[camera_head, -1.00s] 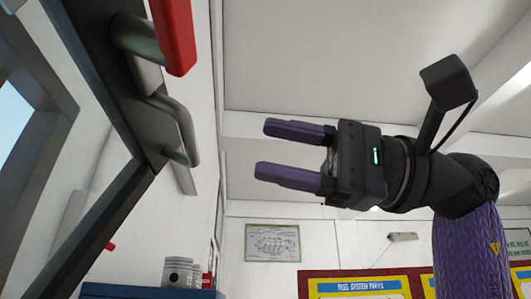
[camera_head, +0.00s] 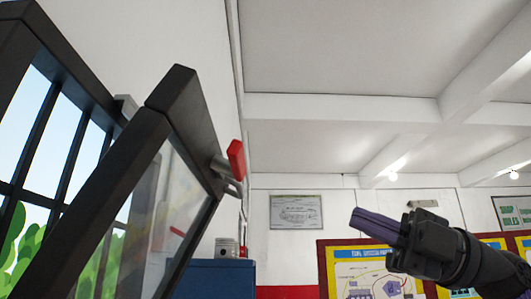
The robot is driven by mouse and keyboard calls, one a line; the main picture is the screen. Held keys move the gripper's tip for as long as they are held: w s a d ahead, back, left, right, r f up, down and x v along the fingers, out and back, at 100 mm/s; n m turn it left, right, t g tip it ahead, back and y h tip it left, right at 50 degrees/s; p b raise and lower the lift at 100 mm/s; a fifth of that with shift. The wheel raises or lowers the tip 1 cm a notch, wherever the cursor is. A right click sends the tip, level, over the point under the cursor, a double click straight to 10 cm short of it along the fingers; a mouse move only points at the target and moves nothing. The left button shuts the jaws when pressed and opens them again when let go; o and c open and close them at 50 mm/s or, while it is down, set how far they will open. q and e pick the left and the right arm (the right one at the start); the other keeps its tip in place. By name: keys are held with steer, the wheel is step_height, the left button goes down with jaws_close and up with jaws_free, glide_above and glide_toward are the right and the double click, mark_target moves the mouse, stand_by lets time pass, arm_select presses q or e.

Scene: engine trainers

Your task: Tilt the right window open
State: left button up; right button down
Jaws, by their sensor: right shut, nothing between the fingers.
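The window sash (camera_head: 95,205), dark-framed with a clear pane (camera_head: 178,215), stands angled away from the fixed window frame (camera_head: 80,78) at the left. A gap shows between them at the upper part. A red-tipped handle (camera_head: 236,160) sticks out from the sash's right-hand edge. My right gripper (camera_head: 355,222), with purple fingers closed together, is empty. It is to the right of the handle and well apart from the sash. My left gripper is not in view. The lower part of the sash is out of the picture.
Dark bars (camera_head: 68,160) cross the opening, with sky and greenery beyond. A blue cabinet (camera_head: 215,280) with a metal piston (camera_head: 226,248) on it stands behind the sash. A poster board (camera_head: 345,262) and a framed picture (camera_head: 296,212) are on the far wall. Free room lies between sash and gripper.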

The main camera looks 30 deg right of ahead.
mark_target(241, 173)
steer(key=p+x, duration=0.1)
steer(key=x, duration=0.3)
steer(key=p+x, duration=0.2)
steer(key=x, duration=0.2)
steer(key=w+p+x, duration=0.1)
steer(key=p+x, duration=0.1)
steer(key=x, duration=0.3)
steer(key=shift+w+d+f, duration=0.1)
steer(key=shift+d, duration=0.25)
steer(key=shift+w+a, duration=0.2)
steer(key=shift+a, duration=0.3)
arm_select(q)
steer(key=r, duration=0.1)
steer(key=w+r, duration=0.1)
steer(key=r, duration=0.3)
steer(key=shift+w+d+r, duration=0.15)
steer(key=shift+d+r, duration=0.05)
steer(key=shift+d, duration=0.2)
